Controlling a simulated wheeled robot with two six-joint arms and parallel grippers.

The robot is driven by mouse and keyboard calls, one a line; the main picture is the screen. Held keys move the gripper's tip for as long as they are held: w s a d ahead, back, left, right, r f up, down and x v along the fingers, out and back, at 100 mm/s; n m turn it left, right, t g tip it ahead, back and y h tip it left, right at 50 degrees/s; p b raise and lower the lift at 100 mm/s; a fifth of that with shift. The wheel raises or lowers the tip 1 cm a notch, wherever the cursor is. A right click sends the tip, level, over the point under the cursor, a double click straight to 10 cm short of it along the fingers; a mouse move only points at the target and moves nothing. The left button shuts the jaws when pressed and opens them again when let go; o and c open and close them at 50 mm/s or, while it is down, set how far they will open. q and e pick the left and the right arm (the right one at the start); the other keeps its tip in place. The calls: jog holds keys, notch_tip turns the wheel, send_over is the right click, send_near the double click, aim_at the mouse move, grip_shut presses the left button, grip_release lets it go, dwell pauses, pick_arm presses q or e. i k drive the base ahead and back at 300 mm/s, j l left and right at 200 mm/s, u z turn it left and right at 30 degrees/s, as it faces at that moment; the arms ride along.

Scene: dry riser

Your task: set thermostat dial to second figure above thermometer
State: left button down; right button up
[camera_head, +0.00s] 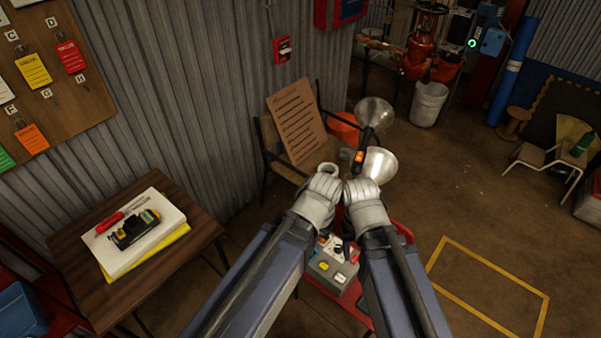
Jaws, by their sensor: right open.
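I cannot make out a thermostat dial, its figures or a thermometer in the head view. My left gripper (323,185) and right gripper (361,188) are side by side near the middle, close together, at the ends of my raised arms. The right one is open, with nothing seen in it. The left one's fingers are too small and hidden to tell. A grey box (332,266) with coloured parts sits on a red stand (362,315) below and between my forearms, partly hidden by them.
A wooden table (75,254) with papers and a handheld device (136,229) stands at left. Shiny round lamp-like heads (374,112) show just beyond my grippers. A chair bears a brown board (296,119). Open floor with a yellow outline (490,262) lies at right.

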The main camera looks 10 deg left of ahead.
aim_at(338, 248)
jog(key=u, duration=1.7)
jog(key=z, duration=2.3)
jog(key=i+j, duration=0.35)
